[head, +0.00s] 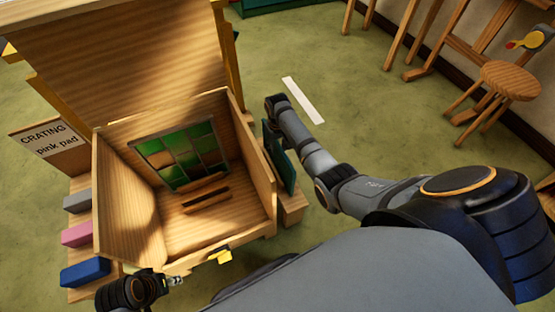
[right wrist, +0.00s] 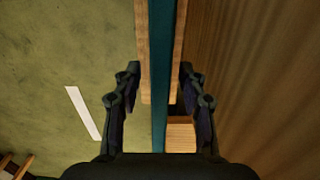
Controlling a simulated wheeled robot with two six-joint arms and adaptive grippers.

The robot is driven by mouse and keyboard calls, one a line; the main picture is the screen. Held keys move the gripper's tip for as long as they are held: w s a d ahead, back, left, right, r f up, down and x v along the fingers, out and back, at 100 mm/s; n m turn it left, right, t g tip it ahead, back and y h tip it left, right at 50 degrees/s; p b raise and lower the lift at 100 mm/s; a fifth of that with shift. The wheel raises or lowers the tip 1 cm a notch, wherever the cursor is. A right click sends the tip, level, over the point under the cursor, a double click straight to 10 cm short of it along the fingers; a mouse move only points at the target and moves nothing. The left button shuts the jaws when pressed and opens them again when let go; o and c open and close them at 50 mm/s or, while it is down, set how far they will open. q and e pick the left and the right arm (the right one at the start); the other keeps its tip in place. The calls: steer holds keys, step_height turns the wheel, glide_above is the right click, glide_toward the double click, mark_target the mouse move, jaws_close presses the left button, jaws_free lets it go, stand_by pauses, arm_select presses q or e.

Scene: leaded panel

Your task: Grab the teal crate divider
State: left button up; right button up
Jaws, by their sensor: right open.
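The teal crate divider (head: 281,160) stands on edge in a wooden holder just right of the open wooden crate (head: 262,190). In the right wrist view the divider (right wrist: 160,90) shows as a narrow teal strip. My right gripper (right wrist: 158,75) is open, with one finger on each side of the strip. Gaps show between both fingers and the divider. In the head view my right gripper's fingers are hard to make out. My left gripper (head: 176,281) is near the crate's front left corner; its jaw state is unclear.
A green glass leaded panel (head: 182,153) is inside the crate. Grey, pink and blue pads (head: 86,271) sit at the left beside a sign reading "CRATING pink pad" (head: 48,140). A yellow latch (head: 221,256) is on the crate's front. A stool (head: 509,78) stands far right.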

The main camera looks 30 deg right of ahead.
steer(key=shift+r, duration=0.1)
steer(key=shift+c, duration=0.6)
jaws_close()
